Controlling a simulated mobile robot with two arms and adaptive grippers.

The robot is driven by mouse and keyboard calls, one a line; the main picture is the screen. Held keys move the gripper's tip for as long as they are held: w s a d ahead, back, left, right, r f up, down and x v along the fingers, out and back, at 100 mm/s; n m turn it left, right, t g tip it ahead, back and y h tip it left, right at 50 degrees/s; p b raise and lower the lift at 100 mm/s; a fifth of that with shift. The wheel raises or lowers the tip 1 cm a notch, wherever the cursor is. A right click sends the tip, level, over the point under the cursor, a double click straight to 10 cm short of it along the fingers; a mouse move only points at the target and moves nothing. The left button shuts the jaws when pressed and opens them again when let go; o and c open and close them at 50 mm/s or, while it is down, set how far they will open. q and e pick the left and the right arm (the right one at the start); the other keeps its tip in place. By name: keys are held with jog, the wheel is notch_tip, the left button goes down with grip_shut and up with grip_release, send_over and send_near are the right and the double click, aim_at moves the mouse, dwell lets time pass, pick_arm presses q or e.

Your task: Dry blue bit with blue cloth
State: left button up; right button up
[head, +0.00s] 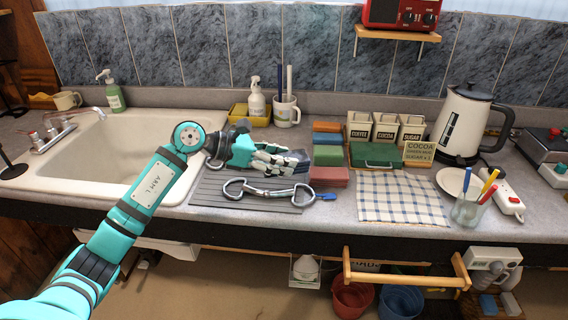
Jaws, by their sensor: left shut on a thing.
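A metal bit (268,192) with a ring at each end lies over the grey ribbed mat (205,190), left to right. A small blue piece (326,197) shows at its right end. My left gripper (298,160) is just behind and above the bit, pointing right. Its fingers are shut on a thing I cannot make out. A blue folded cloth (327,138) lies in the row of coloured cloths, behind and right of the gripper. An orange cloth (326,126), a green one (328,155) and a red one (328,177) are beside it. My right gripper is out of view.
The sink (100,150) is at left. A checked cloth (400,198) lies flat right of the mat. A green box (376,155), canisters (385,127), kettle (462,120) and glass of pens (468,210) stand at right. A spray bottle (257,98) and mug (286,112) stand behind.

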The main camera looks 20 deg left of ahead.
pick_arm(q)
jog(key=shift+r, duration=0.7)
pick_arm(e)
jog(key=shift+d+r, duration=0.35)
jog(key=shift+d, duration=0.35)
pick_arm(q)
jog(key=s+d+r+p, duration=0.2)
jog(key=s+r, duration=0.4)
jog(key=shift+s, duration=0.4)
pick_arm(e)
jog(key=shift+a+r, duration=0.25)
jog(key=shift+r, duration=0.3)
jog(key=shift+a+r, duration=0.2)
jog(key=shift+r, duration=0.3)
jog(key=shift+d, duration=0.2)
